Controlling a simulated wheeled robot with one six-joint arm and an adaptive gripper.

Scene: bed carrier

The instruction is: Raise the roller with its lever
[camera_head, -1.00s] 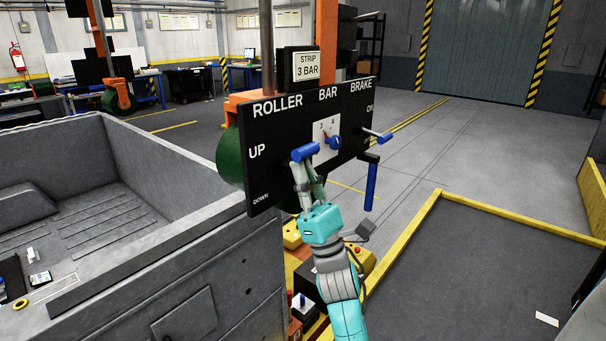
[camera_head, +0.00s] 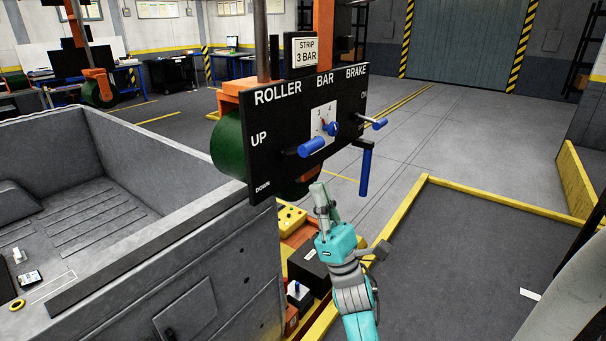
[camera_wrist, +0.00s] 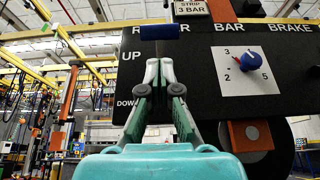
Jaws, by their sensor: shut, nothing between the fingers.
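The black control panel (camera_head: 262,180) carries the words ROLLER, BAR and BRAKE, with UP and DOWN at its left side. The roller lever, with its blue handle (camera_head: 311,147), sticks out below ROLLER, lying roughly level just below the height of UP. The green roller (camera_head: 228,145) shows behind the panel's left edge. My gripper (camera_head: 318,187) is shut and empty, pointing up below the blue handle, apart from it in the head view. In the wrist view the blue handle (camera_wrist: 160,32) shows just above my fingertips (camera_wrist: 160,64); the lever's shaft is hidden there.
A blue pressure knob (camera_head: 332,129) sits on the white dial right of the lever. The blue-ended brake lever (camera_head: 378,123) and a hanging blue handle (camera_head: 366,172) are farther right. A grey bin (camera_head: 180,215) stands left; yellow edging (camera_head: 405,205) borders floor on the right.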

